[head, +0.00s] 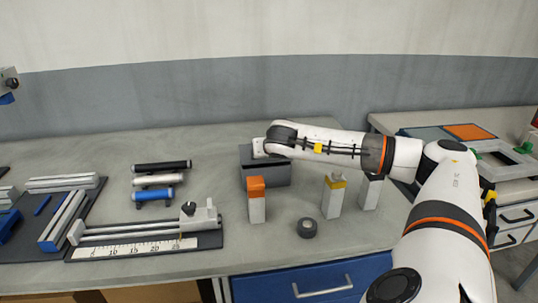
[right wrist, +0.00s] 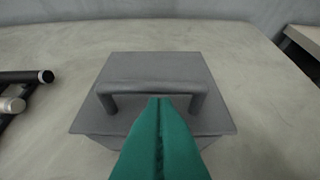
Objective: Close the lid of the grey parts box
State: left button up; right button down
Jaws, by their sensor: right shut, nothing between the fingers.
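The grey parts box (head: 268,176) stands toward the back of the bench in the head view, partly behind my right wrist. In the right wrist view its lid (right wrist: 160,68) shows from above with a bar handle (right wrist: 150,87) along its near side. The lid looks flat over the box; whether a thin gap is left under its edge cannot be told. My right gripper (right wrist: 160,100) has its green fingers together and empty, with the tips at the handle in the picture. Contact cannot be told. My left gripper does not show.
An orange-topped block (head: 256,200), a yellow-topped block (head: 333,196) and a dark round piece (head: 307,228) stand in front of the box. Several rollers (head: 160,180) and a ruler rig (head: 140,240) lie left. Bare bench surrounds the box's left side.

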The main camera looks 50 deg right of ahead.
pick_arm(q)
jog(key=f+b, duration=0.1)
jog(key=b, duration=0.1)
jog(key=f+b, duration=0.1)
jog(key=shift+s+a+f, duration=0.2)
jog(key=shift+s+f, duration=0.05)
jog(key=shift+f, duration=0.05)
pick_arm(e)
jog(key=s+a+f, duration=0.3)
jog(key=s+a, duration=0.3)
jog(key=s, duration=0.1)
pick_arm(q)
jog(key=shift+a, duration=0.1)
pick_arm(e)
jog(key=shift+s+a+f, duration=0.1)
